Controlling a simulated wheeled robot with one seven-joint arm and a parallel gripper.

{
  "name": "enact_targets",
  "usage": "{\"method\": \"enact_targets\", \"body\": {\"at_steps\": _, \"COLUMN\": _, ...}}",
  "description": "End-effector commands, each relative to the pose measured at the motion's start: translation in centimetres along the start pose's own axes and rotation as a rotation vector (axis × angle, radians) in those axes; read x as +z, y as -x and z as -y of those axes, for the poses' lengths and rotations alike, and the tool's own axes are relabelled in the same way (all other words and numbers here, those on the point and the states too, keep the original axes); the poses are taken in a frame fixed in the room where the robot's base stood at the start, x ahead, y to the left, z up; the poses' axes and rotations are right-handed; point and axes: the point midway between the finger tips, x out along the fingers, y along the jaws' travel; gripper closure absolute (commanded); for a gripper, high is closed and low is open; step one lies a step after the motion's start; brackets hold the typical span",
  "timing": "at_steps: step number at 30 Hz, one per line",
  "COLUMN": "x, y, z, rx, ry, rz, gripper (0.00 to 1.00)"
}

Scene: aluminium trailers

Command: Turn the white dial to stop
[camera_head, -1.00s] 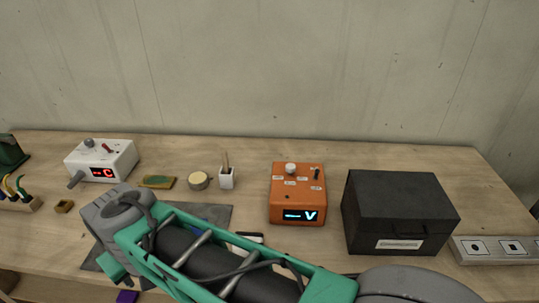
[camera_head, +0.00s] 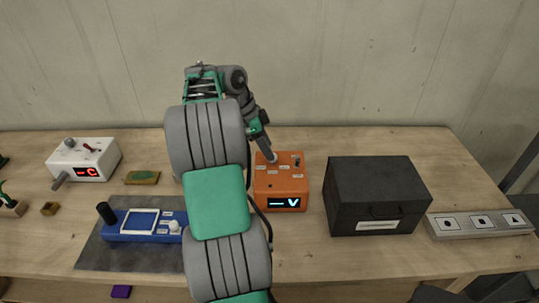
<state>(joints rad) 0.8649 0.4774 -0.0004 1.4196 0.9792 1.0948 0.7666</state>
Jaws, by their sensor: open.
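The orange box (camera_head: 281,184) has a lit "V" display on its front, small labels and a dark toggle switch on top. Its white dial, at the top's back left, is now hidden behind my gripper (camera_head: 270,157). My gripper points down at that spot from the upper left. Its fingers are small and partly blurred into the arm, and I cannot tell whether they touch the dial. A second white dial (camera_head: 174,226) sits on the blue device (camera_head: 140,238) at the lower left, partly beside my arm.
A black box (camera_head: 376,182) stands close to the right of the orange box. A grey panel with buttons (camera_head: 480,224) lies farther right. A white box (camera_head: 84,158) with a red display stands at the left. A green-topped pad (camera_head: 142,178) lies nearby. My arm crosses the middle.

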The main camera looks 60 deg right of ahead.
Motion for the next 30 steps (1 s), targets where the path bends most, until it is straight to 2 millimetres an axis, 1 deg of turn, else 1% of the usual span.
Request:
{"method": "enact_targets", "body": {"at_steps": 1, "x": 0.0, "y": -1.1, "z": -0.1, "rx": 0.001, "ry": 0.001, "rz": 0.0, "gripper": 0.5}}
{"method": "enact_targets", "body": {"at_steps": 5, "x": 0.0, "y": -2.4, "z": 0.0, "rx": -0.001, "ry": 0.002, "rz": 0.0, "gripper": 0.5}}
{"method": "enact_targets", "body": {"at_steps": 13, "x": 0.1, "y": -2.6, "z": 0.0, "rx": -0.002, "ry": 0.004, "rz": 0.001, "gripper": 0.5}}
{"method": "enact_targets", "body": {"at_steps": 14, "x": 0.1, "y": -2.6, "z": 0.0, "rx": -0.002, "ry": 0.004, "rz": 0.001, "gripper": 0.52}}
{"method": "enact_targets", "body": {"at_steps": 30, "x": 0.1, "y": -2.6, "z": 0.0, "rx": -0.003, "ry": 0.005, "rz": 0.001, "gripper": 0.96}}
